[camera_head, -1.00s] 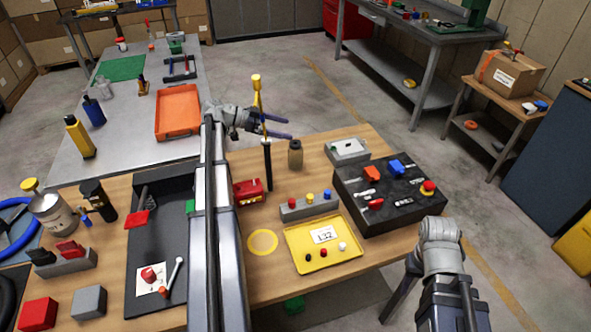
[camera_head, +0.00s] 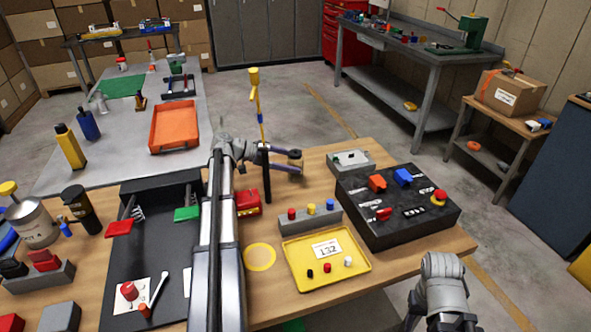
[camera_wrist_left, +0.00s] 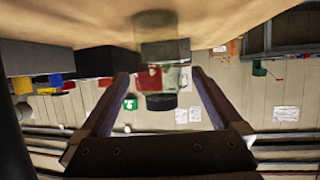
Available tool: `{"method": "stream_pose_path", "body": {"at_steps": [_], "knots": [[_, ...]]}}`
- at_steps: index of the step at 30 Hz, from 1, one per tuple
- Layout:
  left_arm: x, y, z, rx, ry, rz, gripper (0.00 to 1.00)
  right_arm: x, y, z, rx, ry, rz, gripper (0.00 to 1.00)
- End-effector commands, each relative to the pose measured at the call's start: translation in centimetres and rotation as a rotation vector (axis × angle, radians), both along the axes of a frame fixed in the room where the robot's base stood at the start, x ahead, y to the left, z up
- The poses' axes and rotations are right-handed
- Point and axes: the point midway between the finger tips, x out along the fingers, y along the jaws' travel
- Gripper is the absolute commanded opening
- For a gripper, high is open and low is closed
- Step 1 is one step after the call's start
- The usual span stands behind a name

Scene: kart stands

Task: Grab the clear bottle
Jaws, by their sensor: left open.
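The clear bottle (camera_wrist_left: 150,50) shows in the left wrist view, see-through with a dark cap, upside down in that picture. It stands on the wooden bench between the two fingers of my left gripper (camera_wrist_left: 160,76), with a gap visible beside it. In the head view my left gripper (camera_head: 294,161) is open and reaches right over the bench, its fingers around the bottle's spot. The bottle is mostly hidden there by the fingers. My right gripper is out of view; only part of that arm shows at the lower right.
Close by are a red block (camera_head: 248,202), a grey holder (camera_head: 305,216) with coloured knobs, a white-topped box (camera_head: 350,160) and a black switch box (camera_head: 400,225). A yellow tray (camera_head: 315,278) lies in front. A thin yellow-topped post (camera_head: 256,95) rises behind my left gripper.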

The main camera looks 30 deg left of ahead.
Motion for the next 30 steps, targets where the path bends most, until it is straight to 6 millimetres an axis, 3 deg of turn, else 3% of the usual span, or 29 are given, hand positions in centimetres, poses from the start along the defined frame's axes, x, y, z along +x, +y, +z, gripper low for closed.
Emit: {"method": "stream_pose_path", "body": {"at_steps": [5,15,22,30], "knots": [[0.4,-0.5,-0.4,0.0,0.0,-0.001,1.0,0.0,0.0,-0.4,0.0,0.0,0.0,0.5],[2.9,-3.5,-2.2,0.0,0.0,-0.001,1.0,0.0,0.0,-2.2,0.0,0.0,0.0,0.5],[3.0,-3.6,-2.0,-0.001,0.001,0.0,1.0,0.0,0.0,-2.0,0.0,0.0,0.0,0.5],[3.0,-3.6,-2.0,-0.001,0.001,0.0,0.7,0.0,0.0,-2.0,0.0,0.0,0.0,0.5]]}}
